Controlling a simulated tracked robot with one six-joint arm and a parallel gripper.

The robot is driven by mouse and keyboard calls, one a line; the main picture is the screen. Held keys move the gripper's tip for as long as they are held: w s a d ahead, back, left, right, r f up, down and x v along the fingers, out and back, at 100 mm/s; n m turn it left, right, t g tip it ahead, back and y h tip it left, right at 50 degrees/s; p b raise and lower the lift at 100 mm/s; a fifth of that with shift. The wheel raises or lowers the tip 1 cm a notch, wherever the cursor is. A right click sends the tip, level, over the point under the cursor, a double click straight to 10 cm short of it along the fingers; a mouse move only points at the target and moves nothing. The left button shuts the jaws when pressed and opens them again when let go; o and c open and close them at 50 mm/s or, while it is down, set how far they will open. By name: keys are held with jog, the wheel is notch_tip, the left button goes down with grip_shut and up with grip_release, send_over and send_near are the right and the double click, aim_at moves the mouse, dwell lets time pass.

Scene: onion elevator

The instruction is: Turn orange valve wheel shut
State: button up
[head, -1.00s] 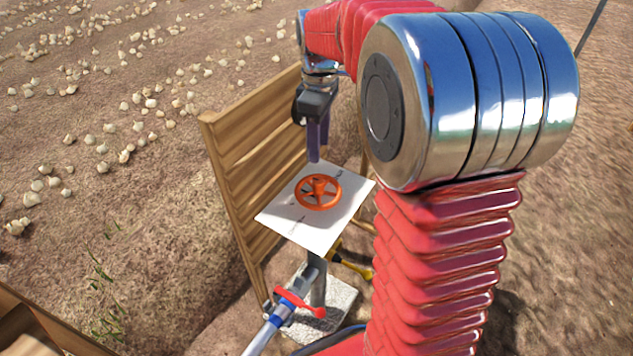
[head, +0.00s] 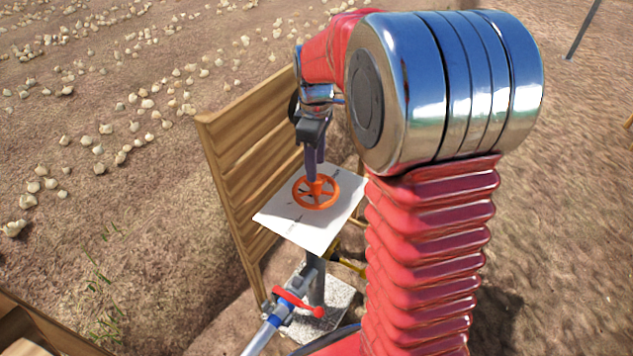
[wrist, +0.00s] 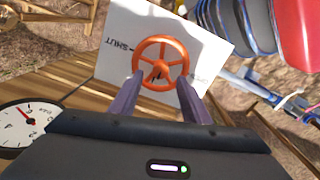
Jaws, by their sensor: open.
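The orange valve wheel (head: 330,192) lies flat over a white plate (head: 290,222) in the head view. It also shows in the wrist view (wrist: 160,41), where the plate has the word "SHUT" (wrist: 121,44) printed left of the wheel. My gripper (head: 314,178) points down at the wheel, its dark purple fingers close over the hub in the head view. In the wrist view the two fingers (wrist: 160,95) stand apart, one toward each side of the wheel, with nothing held between them. Whether the fingertips touch the wheel I cannot tell.
A wooden slat panel (head: 240,145) stands close behind and left of the plate. A red-handled lever (head: 296,302) on a pipe and a yellow part (head: 345,262) sit below it. A round gauge (wrist: 25,124) shows at the wrist view's left.

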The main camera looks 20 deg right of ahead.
aim_at(317, 182)
notch_tip(317, 182, down, 7)
jog(key=shift+f, duration=0.2)
jog(key=shift+c, duration=0.4)
jog(key=c, duration=0.9)
jog(key=shift+d, duration=0.15)
jog(key=shift+c, duration=0.3)
